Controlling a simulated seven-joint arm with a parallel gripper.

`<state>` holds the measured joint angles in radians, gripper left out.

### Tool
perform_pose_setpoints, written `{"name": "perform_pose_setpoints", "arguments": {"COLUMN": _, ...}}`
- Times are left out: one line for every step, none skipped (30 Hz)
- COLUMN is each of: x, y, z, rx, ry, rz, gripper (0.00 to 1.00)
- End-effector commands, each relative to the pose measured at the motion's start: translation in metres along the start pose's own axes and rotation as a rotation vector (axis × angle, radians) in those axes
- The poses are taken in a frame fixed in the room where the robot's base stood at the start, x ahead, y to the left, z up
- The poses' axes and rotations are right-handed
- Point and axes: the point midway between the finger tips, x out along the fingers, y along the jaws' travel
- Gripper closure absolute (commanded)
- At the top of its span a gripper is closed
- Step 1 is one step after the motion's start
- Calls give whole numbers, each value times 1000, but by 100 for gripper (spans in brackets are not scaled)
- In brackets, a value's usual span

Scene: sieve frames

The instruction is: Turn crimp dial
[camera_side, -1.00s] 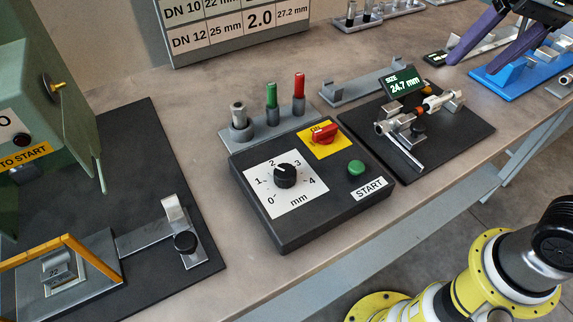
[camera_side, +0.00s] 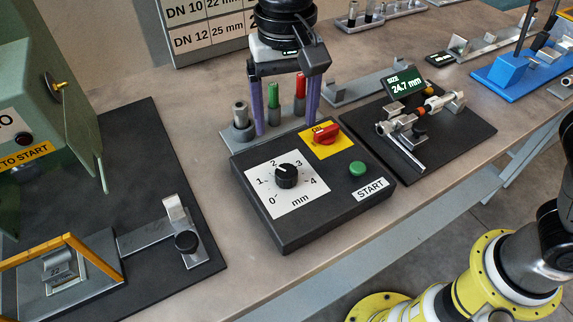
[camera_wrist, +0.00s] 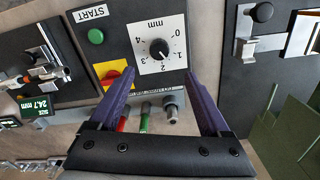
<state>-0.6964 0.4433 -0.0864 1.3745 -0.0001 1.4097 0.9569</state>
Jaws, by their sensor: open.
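The crimp dial (camera_side: 286,175) is a round black knob on a white scale marked 0 to 4 mm, on a dark control box (camera_side: 281,237). Its pointer mark is near 2. The dial also shows in the wrist view (camera_wrist: 159,48). My gripper (camera_side: 284,128) is open, its purple fingers pointing down behind the dial, near the box's far edge. In the wrist view my gripper (camera_wrist: 158,83) has its fingers spread wide, with the dial apart from them, beyond the tips. Nothing is between the fingertips.
A red switch (camera_side: 325,134) on a yellow plate and a green START button (camera_side: 357,168) share the box. Pins with green (camera_side: 273,95) and red (camera_side: 300,86) tops stand behind it, close to my fingers. A gauge reading 24.7 mm (camera_side: 405,84) is at right.

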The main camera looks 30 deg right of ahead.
Motion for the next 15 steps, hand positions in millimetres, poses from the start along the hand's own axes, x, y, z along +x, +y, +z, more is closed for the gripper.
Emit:
{"name": "perform_pose_setpoints", "arguments": {"x": 8, "y": 1, "z": 0, "rx": 1, "ry": -3, "rz": 4, "gripper": 19}}
{"name": "perform_pose_setpoints", "arguments": {"x": 13, "y": 1, "z": 0, "rx": 1, "ry": -3, "rz": 4, "gripper": 19}}
{"name": "perform_pose_setpoints", "arguments": {"x": 20, "y": 2, "z": 0, "rx": 1, "ry": -4, "rz": 5, "gripper": 19}}
{"name": "perform_pose_setpoints", "arguments": {"x": 26, "y": 2, "z": 0, "rx": 1, "ry": -4, "rz": 5, "gripper": 19}}
{"name": "perform_pose_setpoints", "arguments": {"x": 32, "y": 2, "z": 0, "rx": 1, "ry": -4, "rz": 6, "gripper": 19}}
{"name": "perform_pose_setpoints", "arguments": {"x": 40, "y": 2, "z": 0, "rx": 1, "ry": -4, "rz": 6, "gripper": 19}}
{"name": "perform_pose_setpoints", "arguments": {"x": 46, "y": 2, "z": 0, "rx": 1, "ry": -3, "rz": 5, "gripper": 19}}
{"name": "perform_pose_setpoints", "arguments": {"x": 52, "y": 2, "z": 0, "rx": 1, "ry": -4, "rz": 5, "gripper": 19}}
{"name": "perform_pose_setpoints", "arguments": {"x": 59, "y": 2, "z": 0, "rx": 2, "ry": -3, "rz": 5, "gripper": 19}}
{"name": "perform_pose_setpoints", "arguments": {"x": 66, "y": 2, "z": 0, "rx": 2, "ry": -3, "rz": 4, "gripper": 19}}
{"name": "perform_pose_setpoints", "arguments": {"x": 71, "y": 2, "z": 0, "rx": 2, "ry": -3, "rz": 4, "gripper": 19}}
{"name": "perform_pose_setpoints", "arguments": {"x": 79, "y": 2, "z": 0, "rx": 2, "ry": -3, "rz": 5, "gripper": 19}}
{"name": "perform_pose_setpoints", "arguments": {"x": 85, "y": 2, "z": 0, "rx": 2, "ry": -3, "rz": 4, "gripper": 19}}
{"name": "perform_pose_setpoints", "arguments": {"x": 90, "y": 2, "z": 0, "rx": 2, "ry": -3, "rz": 5, "gripper": 19}}
{"name": "perform_pose_setpoints", "arguments": {"x": 97, "y": 2, "z": 0, "rx": 2, "ry": -3, "rz": 4, "gripper": 19}}
